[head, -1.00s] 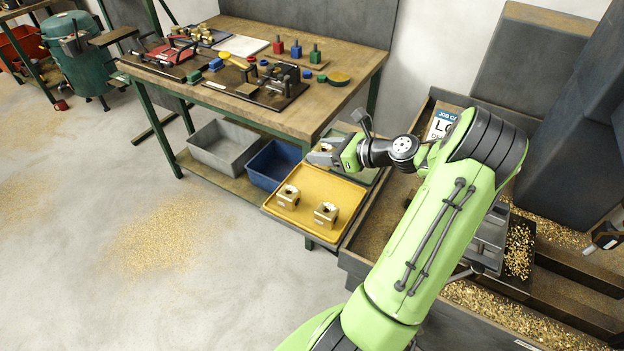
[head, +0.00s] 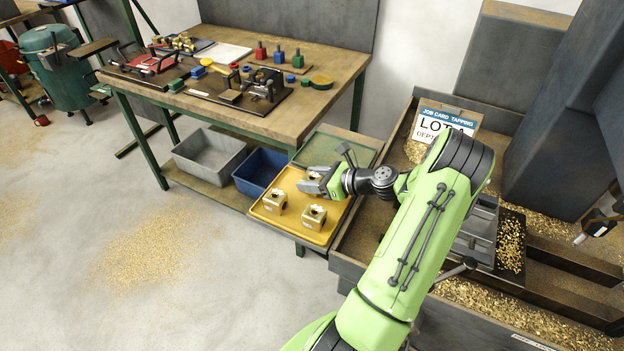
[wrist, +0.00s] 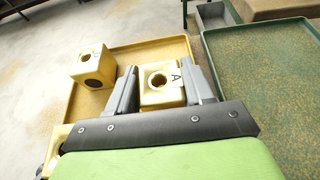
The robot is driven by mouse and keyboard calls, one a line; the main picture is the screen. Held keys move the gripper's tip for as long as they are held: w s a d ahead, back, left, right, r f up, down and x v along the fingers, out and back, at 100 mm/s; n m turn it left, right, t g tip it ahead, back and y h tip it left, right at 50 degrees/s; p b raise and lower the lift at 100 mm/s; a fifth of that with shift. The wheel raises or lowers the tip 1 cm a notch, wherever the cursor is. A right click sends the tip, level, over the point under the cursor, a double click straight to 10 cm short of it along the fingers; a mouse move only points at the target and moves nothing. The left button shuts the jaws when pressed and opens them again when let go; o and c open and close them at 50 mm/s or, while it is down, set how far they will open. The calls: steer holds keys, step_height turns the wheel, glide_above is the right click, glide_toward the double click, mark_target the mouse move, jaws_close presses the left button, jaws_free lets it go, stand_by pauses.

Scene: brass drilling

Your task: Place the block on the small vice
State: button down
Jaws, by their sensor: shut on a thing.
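My gripper (head: 313,184) is at the far end of the yellow tray (head: 318,236), shut on a brass-coloured block. The held block (wrist: 162,86), with a round hole on top and an "A" on one face, sits between the two grey fingers in the wrist view. In the head view the fingers partly hide it. I cannot tell whether it touches the tray. Two similar blocks, one at left (head: 274,201) and one at right (head: 313,216), stand on the tray. A grey vice (head: 478,235) is partly hidden behind my arm; a small dark vice-like fixture (head: 264,86) stands on the workbench.
A green tray (head: 343,150) lies beyond the yellow one. Grey (head: 210,155) and blue (head: 259,172) bins sit on the bench's lower shelf. A job card (head: 440,124) stands at the back of the chip-strewn trough. My arm crosses above the trough.

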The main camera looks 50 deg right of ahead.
steer(key=shift+c, duration=2.3)
jaws_free()
steer(key=shift+f, duration=0.15)
steer(key=shift+f+b, duration=0.15)
steer(key=shift+b, duration=0.35)
